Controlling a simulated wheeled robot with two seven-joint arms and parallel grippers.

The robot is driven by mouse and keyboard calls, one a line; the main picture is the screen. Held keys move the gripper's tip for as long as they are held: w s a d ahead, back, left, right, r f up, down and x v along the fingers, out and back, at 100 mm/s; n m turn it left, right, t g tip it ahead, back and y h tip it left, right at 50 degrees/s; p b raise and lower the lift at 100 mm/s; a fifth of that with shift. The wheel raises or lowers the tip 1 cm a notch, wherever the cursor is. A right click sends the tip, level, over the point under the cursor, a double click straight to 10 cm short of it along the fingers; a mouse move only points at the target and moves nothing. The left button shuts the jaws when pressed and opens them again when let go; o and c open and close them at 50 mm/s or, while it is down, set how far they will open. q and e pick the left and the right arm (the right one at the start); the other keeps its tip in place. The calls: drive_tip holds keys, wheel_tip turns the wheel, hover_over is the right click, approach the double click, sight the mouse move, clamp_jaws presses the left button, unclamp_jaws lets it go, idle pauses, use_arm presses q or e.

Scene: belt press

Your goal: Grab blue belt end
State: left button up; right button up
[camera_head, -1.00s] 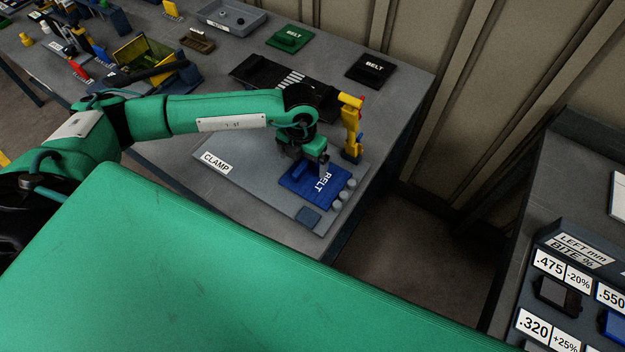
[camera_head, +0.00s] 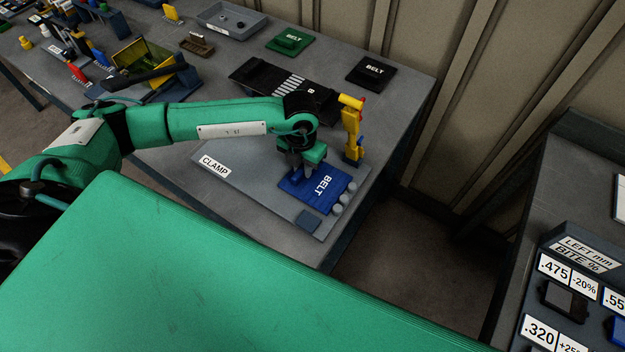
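The blue belt end (camera_head: 322,186), labelled BELT, lies flat on the grey clamp plate (camera_head: 238,184). A raised blue piece stands at its left side. My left gripper (camera_head: 298,175) points down at that raised piece, with its fingers at or around it. The fingertips are small and partly hidden, so I cannot tell whether they are closed on it. My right gripper is not in view.
A yellow toggle clamp (camera_head: 352,130) stands just right of my gripper, close to it. Several grey pegs line the belt's right edge. A black belt (camera_head: 371,71) and a green belt (camera_head: 290,39) lie farther back. A second bench with a labelled panel (camera_head: 570,285) is at right.

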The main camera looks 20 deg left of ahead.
use_arm(q)
clamp_jaws()
drive_tip(key=shift+r, duration=0.15)
drive_tip(key=shift+r+p, duration=0.85)
drive_tip(key=shift+r, duration=1.05)
